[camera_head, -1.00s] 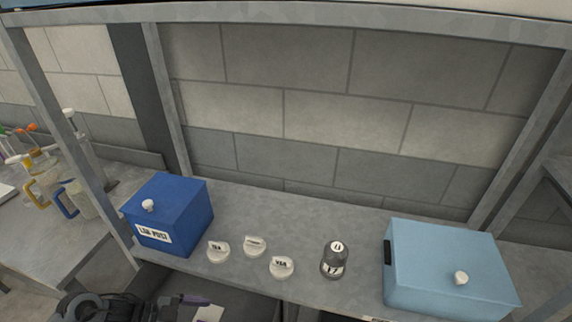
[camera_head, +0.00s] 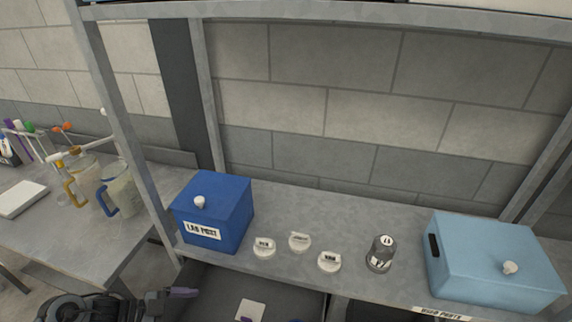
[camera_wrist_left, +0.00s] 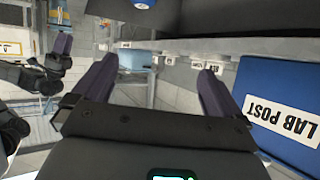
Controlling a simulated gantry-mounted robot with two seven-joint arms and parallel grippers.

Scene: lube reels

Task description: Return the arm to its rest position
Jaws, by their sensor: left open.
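My left gripper (camera_head: 180,293) shows at the lower left edge of the head view, below the front of the shelf. In the left wrist view the left gripper (camera_wrist_left: 158,68) has its two purple fingers wide apart with nothing between them. The blue LAB POST box (camera_head: 214,213) is above it on the shelf. It shows upside down at the right of the wrist view (camera_wrist_left: 282,115), close to one finger but not between the fingers. Another dark arm with purple fingers, apparently my right gripper (camera_wrist_left: 60,55), shows at the left of the wrist view; its opening is unclear.
Several white labelled round pieces (camera_head: 299,242) and a dark grey weight-like cylinder (camera_head: 380,254) stand on the grey shelf (camera_head: 290,206). A light blue box (camera_head: 490,262) is at the right. Jugs (camera_head: 121,194) stand on the left bench. A metal upright (camera_head: 122,130) rises between.

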